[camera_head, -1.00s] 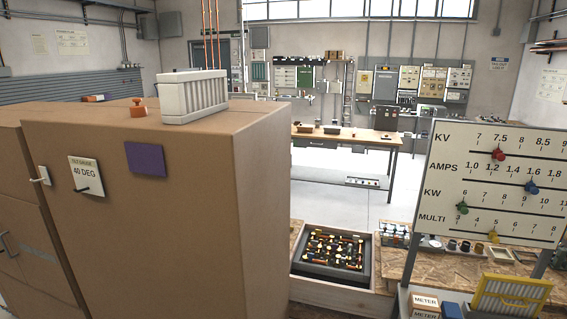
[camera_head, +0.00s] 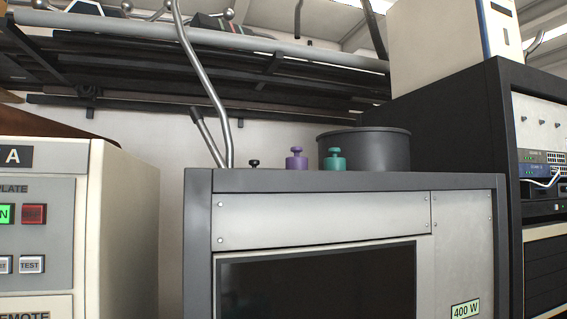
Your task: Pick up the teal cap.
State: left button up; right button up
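The teal cap (camera_head: 335,159) stands upright on top of a grey rack cabinet (camera_head: 345,181), near its front edge. It has a wide body with a small knob on top. A purple cap (camera_head: 296,159) of similar shape stands to its left, a little apart. A dark grey round pot (camera_head: 376,149) stands right behind the teal cap and partly overlaps it in the view. Neither of my grippers is in view.
A small black knob (camera_head: 254,164) sits left of the purple cap. A beige panel cabinet (camera_head: 122,230) stands at left, with a gap before the grey cabinet. A taller dark rack (camera_head: 480,125) rises at right. Pipes and a loaded shelf (camera_head: 210,60) run behind and above.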

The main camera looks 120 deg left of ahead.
aim_at(334, 163)
jog(key=u, duration=3.95)
jog(key=i+l, duration=0.1)
jog(key=l, duration=0.2)
jog(key=i+l+z, duration=0.1)
jog(key=l, duration=0.2)
jog(key=i+l, duration=0.1)
jog(key=l, duration=0.2)
